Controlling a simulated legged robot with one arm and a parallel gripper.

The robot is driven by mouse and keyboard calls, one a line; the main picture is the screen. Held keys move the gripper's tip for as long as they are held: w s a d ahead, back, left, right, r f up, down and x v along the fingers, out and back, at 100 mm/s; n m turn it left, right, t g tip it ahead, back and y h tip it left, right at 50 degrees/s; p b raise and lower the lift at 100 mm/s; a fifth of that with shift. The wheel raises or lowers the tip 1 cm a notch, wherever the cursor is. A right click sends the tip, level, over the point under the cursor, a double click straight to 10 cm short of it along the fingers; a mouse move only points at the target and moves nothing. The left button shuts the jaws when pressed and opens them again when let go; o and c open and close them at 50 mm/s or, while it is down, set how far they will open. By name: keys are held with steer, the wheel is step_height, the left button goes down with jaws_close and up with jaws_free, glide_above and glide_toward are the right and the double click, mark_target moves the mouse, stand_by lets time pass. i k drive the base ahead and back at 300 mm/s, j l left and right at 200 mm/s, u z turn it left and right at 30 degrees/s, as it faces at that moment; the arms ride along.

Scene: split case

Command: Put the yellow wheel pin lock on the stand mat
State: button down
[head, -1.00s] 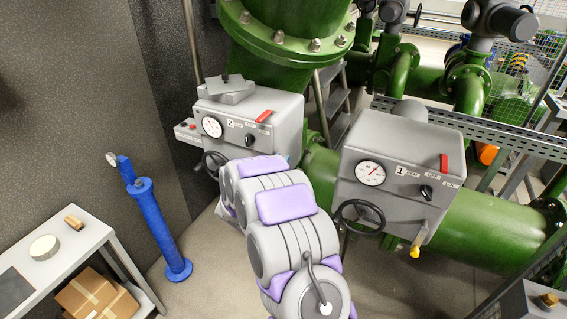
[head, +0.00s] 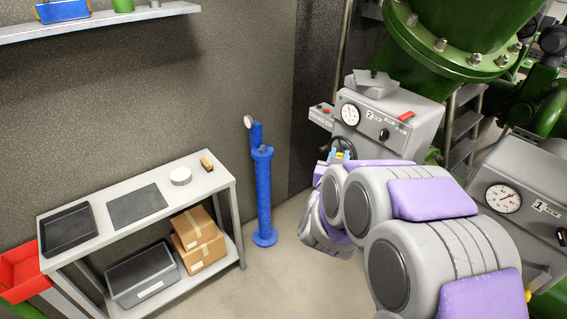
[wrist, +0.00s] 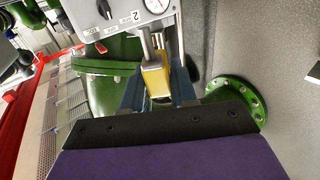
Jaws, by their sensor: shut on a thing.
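The yellow wheel pin lock (wrist: 155,78) is between the dark blue fingers of my gripper (wrist: 158,92) in the wrist view. My gripper is shut on it, just by the grey box marked 2 (wrist: 120,12). A grey metal rod meets it at the box side; I cannot tell whether the lock is still in the wheel. In the head view a small yellow bit (head: 347,155) shows at the gripper, beside the black handwheel (head: 342,145) of box 2. The stand mat (head: 138,206) is a flat dark sheet on the grey stand (head: 215,178), bare, far left of my gripper.
The stand also bears a black tray (head: 68,232), a round pale tin (head: 181,176) and a small brown block (head: 207,161). A blue post (head: 264,195) stands between the stand and my arm. Box 1 (head: 525,195) is at right, with another yellow piece (head: 528,296) below it.

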mark_target(140, 206)
steer(key=i+l+u, duration=0.2)
steer(key=l+u, duration=0.2)
steer(key=l, duration=0.2)
steer(key=u, duration=1)
steer(key=i+l+u, duration=0.1)
steer(key=u, duration=0.3)
steer(key=l+u, duration=0.15)
steer(key=u, duration=0.25)
steer(key=i+l+u, duration=0.1)
steer(key=u, duration=0.3)
steer(key=l+u, duration=0.2)
steer(key=u, duration=0.2)
steer(key=l+u, duration=0.15)
steer(key=l, duration=0.45)
steer(key=k+l+u, duration=0.2)
steer(key=l, duration=0.35)
steer(key=l+u, duration=0.15)
steer(key=l, duration=0.45)
